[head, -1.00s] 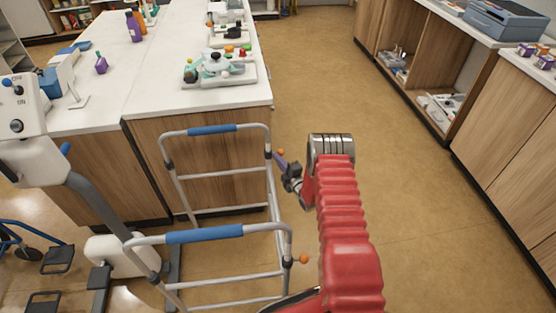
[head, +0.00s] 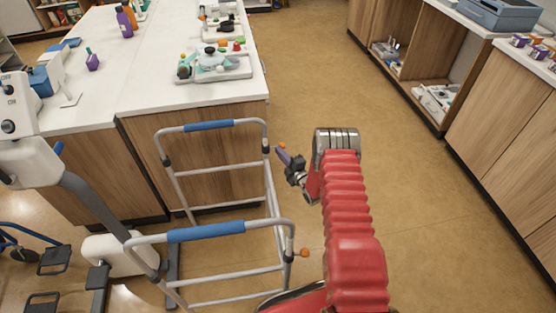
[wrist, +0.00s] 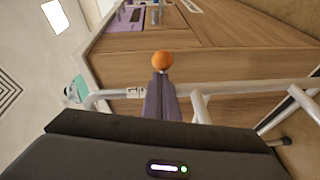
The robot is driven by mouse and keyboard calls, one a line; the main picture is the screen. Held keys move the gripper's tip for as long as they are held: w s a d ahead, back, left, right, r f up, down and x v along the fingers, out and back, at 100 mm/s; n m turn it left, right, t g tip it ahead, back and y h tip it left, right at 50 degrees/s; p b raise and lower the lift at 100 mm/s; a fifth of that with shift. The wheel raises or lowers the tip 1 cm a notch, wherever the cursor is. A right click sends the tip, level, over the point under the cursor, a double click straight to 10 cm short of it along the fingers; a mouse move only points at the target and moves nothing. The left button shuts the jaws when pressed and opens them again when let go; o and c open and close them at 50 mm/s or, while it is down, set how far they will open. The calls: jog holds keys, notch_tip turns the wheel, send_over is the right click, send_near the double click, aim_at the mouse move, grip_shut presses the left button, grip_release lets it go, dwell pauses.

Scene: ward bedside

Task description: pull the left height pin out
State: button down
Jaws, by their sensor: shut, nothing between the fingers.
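The walking frame (head: 268,180) has grey tubes and blue grips and stands in front of the bench. Its far-leg pin, the left one in the picture, has an orange ball knob (head: 280,146). In the wrist view this knob (wrist: 162,59) appears just past my fingertips; I cannot tell whether they touch it. The other orange knob (head: 304,252) is on the near leg. My gripper (head: 283,154) points at the far knob from the right; in the wrist view its purple-grey fingers (wrist: 162,80) are shut and empty. The far pin's shaft is hidden.
A wood-sided bench (head: 190,108) with a white top and a tray of parts (head: 214,65) stands behind the frame. A grey post with a white base (head: 112,255) is at left. Open floor (head: 410,210) lies right of my arm, before the wooden cabinets (head: 510,130).

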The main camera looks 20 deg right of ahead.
jog(key=a, duration=0.1)
jog(key=s+a, duration=0.1)
jog(key=a, duration=0.1)
jog(key=shift+s+a+r, duration=0.2)
jog(key=shift+s+r, duration=0.1)
jog(key=v, duration=1)
